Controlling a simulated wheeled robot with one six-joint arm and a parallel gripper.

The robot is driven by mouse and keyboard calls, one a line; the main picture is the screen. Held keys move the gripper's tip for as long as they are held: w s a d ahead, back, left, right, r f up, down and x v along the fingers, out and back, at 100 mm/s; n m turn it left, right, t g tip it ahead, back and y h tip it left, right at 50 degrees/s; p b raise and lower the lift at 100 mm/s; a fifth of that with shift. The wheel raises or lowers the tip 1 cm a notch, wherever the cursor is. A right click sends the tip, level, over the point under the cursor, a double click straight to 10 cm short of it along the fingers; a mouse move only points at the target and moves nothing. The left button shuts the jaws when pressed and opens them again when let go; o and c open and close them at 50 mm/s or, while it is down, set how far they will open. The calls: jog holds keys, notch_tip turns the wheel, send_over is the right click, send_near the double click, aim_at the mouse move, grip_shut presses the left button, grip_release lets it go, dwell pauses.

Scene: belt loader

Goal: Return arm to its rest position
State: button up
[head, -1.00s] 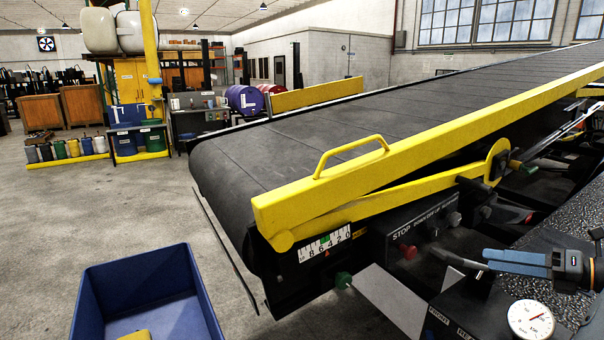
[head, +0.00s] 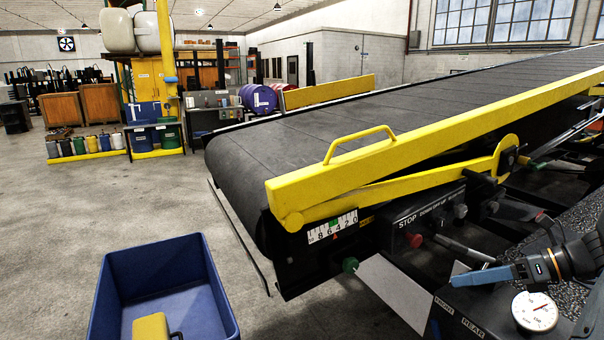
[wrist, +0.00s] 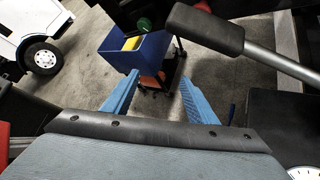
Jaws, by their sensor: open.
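My gripper (head: 482,276) is at the lower right in the head view, beside the belt loader's control panel and above the dark console with the gauge. Its blue fingers point left. In the wrist view my gripper (wrist: 158,100) shows two blue fingers spread apart with nothing between them. The fingertips point toward the blue bin on the floor, well short of it.
The belt loader (head: 370,170) with its yellow rail fills the middle and right. A blue bin (head: 220,292) holding a yellow item (head: 151,327) stands at lower left. A grey lever (wrist: 205,30) crosses near my gripper. Open floor lies left.

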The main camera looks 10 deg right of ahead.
jog(key=s+a+f+n+g+h+b, duration=0.1)
jog(key=a+f+n+h+b, duration=0.1)
jog(key=a+n, duration=0.5)
jog(key=s+a+f+n+g+h+b, duration=0.2)
jog(key=a+n, duration=0.6)
jog(key=n, duration=0.5)
jog(key=s+a+f+n+g+h+b, duration=0.1)
jog(key=a+f+n+h, duration=0.3)
jog(key=a+n, duration=0.4)
jog(key=n+g+h+b, duration=0.1)
jog(key=n, duration=0.2)
jog(key=shift+s+h, duration=0.15)
jog(key=shift+h, duration=0.25)
